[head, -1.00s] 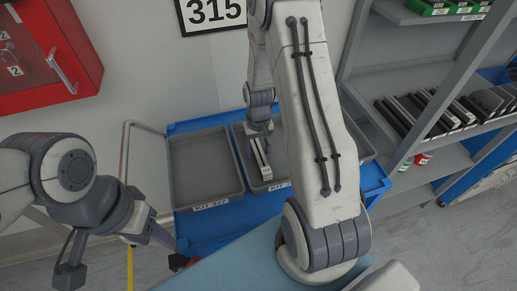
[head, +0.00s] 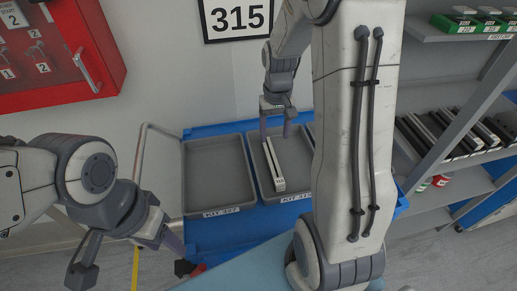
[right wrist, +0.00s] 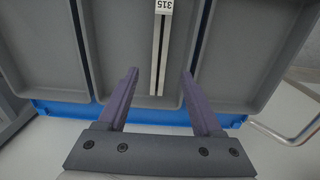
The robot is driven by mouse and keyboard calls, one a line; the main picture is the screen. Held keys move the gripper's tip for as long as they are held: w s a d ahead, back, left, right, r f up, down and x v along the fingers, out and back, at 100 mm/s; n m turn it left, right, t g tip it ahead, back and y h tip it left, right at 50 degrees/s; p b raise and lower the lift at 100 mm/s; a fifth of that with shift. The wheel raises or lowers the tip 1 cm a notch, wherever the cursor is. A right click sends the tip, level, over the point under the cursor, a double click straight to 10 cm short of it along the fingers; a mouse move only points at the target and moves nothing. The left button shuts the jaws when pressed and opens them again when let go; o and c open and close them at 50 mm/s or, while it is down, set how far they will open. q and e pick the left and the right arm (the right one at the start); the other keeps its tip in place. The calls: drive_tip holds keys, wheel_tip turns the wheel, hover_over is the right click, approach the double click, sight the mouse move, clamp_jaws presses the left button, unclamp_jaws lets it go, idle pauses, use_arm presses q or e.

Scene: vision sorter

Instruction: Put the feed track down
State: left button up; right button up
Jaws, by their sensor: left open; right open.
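The feed track (head: 272,162), a narrow pale bar with a dark slot, lies in the middle grey tray (head: 254,176). Its near end leans toward the tray's labelled front edge. In the right wrist view the feed track (right wrist: 161,45) shows a 315 label at its end. My right gripper (head: 276,127) is open and empty above the tray; in the right wrist view its fingers (right wrist: 159,76) stand apart on either side of the track's line, clear of it. My left gripper (head: 165,240) is open and empty, low beside the cart.
The trays stand on a blue cart (head: 215,235). The left tray (head: 215,178), labelled KIT 327, is empty. A third tray is mostly hidden behind my right arm. A grey shelf rack (head: 450,95) with dark tracks stands right. A red cabinet (head: 60,60) hangs left.

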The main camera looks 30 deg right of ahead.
drive_tip(key=s+a+r+n, duration=0.2)
drive_tip(key=s+a+r, duration=0.1)
drive_tip(key=a, duration=0.5)
drive_tip(key=s+a+r+n, duration=0.2)
drive_tip(key=s+a+n, duration=0.1)
drive_tip(key=a, duration=0.5)
drive_tip(key=s+a+r+n+y, duration=0.1)
drive_tip(key=s+a+n, duration=0.4)
drive_tip(key=s, duration=0.9)
drive_tip(key=a+r, duration=0.1)
drive_tip(key=a, duration=0.1)
drive_tip(key=shift+s+a, duration=0.3)
drive_tip(key=shift+a, duration=0.05)
